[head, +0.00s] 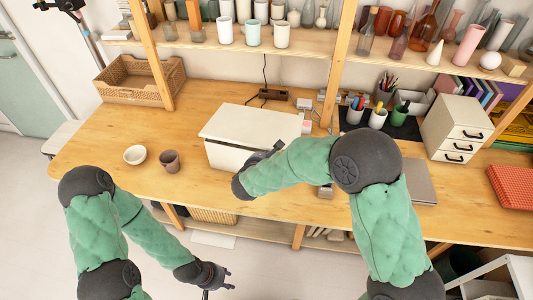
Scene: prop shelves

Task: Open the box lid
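A white box (225,155) stands on the wooden table, near its front edge at the middle of the head view. Its flat white lid (250,124) lies level on top and looks closed. My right arm reaches in from the right across the box's front right corner. My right gripper (270,153) is at the upper front edge of the box by that corner. It is largely hidden by my wrist, so I cannot tell its opening or whether it touches the lid. My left gripper (219,283) is low in front of the table, away from the box, with its fingers apart and empty.
A white bowl (135,155) and a brown cup (169,161) stand left of the box. A wicker basket (140,93) is at the back left. Pen cups, a white drawer unit (452,141) and a grey laptop (419,181) are on the right. Shelf posts rise behind.

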